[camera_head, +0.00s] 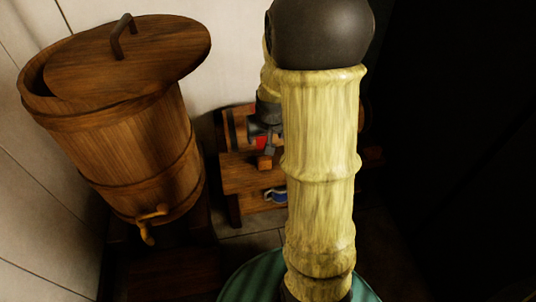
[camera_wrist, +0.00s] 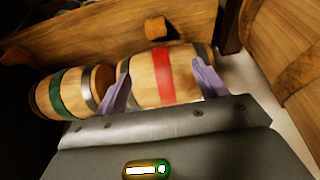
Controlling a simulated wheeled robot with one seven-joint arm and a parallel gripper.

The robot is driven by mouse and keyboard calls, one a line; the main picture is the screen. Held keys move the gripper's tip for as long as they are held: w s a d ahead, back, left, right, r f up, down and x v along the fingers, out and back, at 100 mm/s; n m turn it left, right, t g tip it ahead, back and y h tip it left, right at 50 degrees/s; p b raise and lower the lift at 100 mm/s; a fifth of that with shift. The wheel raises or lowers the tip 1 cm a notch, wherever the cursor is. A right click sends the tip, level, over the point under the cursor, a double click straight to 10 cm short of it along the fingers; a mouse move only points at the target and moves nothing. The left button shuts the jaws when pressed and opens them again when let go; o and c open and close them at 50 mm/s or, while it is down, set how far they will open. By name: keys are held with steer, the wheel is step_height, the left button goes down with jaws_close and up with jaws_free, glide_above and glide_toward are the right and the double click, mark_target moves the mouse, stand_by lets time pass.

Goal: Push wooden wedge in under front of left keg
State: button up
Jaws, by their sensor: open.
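The left keg, with a red band, lies on its side on the wooden rack in the head view (camera_head: 239,124). In the wrist view the picture is turned, and this keg (camera_wrist: 143,80) shows right of a green-banded keg (camera_wrist: 57,94). A small wooden block, seemingly the wedge (camera_head: 265,162), rests on the rack's front board before the red-banded keg. It shows apart from the keg in the wrist view (camera_wrist: 157,28). My gripper (camera_wrist: 163,86) is open, its fingers spread across the red-banded keg in that view. Contact cannot be told.
A large lidded wooden barrel (camera_head: 130,135) with a tap (camera_head: 150,215) stands close on the left. A blue mug (camera_head: 275,195) sits low in the rack (camera_head: 240,176). A green round surface (camera_head: 243,283) is at the bottom. The right side is dark.

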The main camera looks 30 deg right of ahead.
mark_target(264, 157)
steer(key=shift+w+d+f+b, duration=0.1)
steer(key=shift+d+f+b, duration=0.15)
steer(key=shift+f, duration=0.3)
steer(key=shift+w+d+f+b, duration=0.1)
steer(key=shift+d+f, duration=0.1)
steer(key=shift+f, duration=0.35)
steer(key=b+x, duration=1)
steer(key=x, duration=0.7)
steer(key=shift+w+f, duration=0.15)
steer(key=shift+f, duration=0.05)
steer(key=shift+c, duration=0.4)
steer(key=c, duration=1)
steer(key=shift+w, duration=0.1)
